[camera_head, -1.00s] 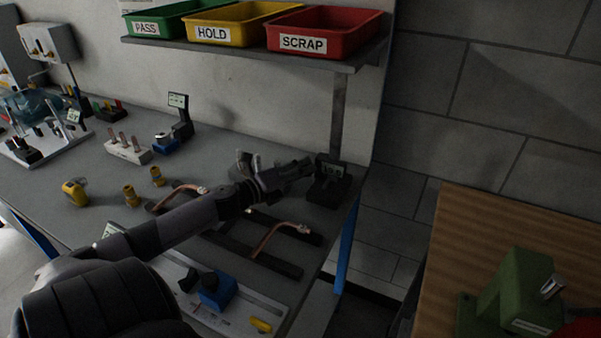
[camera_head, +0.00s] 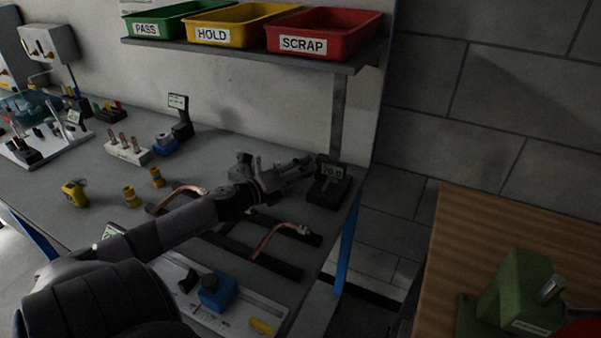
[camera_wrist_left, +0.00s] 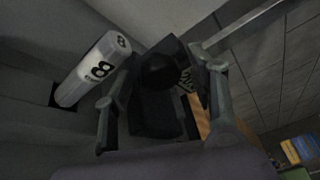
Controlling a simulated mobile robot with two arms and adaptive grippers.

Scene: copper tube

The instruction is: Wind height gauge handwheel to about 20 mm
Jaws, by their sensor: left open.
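The black height gauge (camera_head: 328,190) stands at the right end of the bench, and its small display (camera_head: 332,171) appears to read 20.0. My left gripper (camera_head: 306,168) is open, with its fingers directed at the gauge from the left. In the left wrist view, the open fingers (camera_wrist_left: 160,100) are on either side of a dark block with a rounded, knob-like part (camera_wrist_left: 163,70), apparently the gauge and its handwheel. I cannot tell whether the fingers touch the wheel. My right gripper is not in view.
Bent copper tubes (camera_head: 272,238) lie on dark rails below my left arm. Yellow fittings (camera_head: 130,197) and a blue block (camera_head: 217,291) stand nearby. Labelled bins (camera_head: 325,32) sit on the shelf above. A wooden table (camera_head: 465,235) with a green machine is at right.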

